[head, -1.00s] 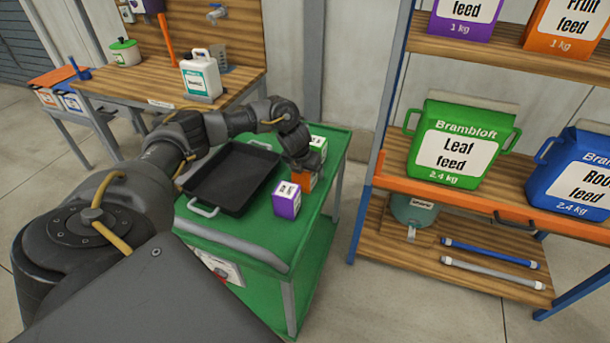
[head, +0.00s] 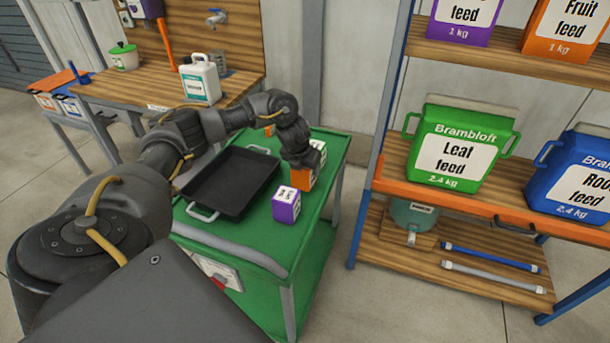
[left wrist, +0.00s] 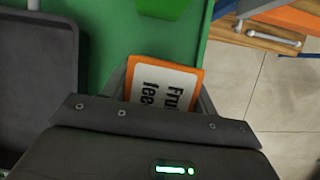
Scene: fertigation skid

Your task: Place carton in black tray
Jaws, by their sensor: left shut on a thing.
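My left gripper (head: 302,164) points down at the right side of the green cart and is shut on an orange carton (head: 301,180). In the left wrist view the carton (left wrist: 164,82) sits between the fingers, its white label reading "Fru… fee…". I cannot tell whether its base touches the cart top. The black tray (head: 232,180) lies empty on the cart, left of the carton; its edge also shows in the left wrist view (left wrist: 40,90). My right gripper is not in view.
A purple carton (head: 286,205) stands in front of the held carton. A green carton (head: 319,152) stands just behind it, partly hidden by my gripper. The cart top (head: 325,205) is bare to the right. A shelf rack (head: 375,180) stands to the right.

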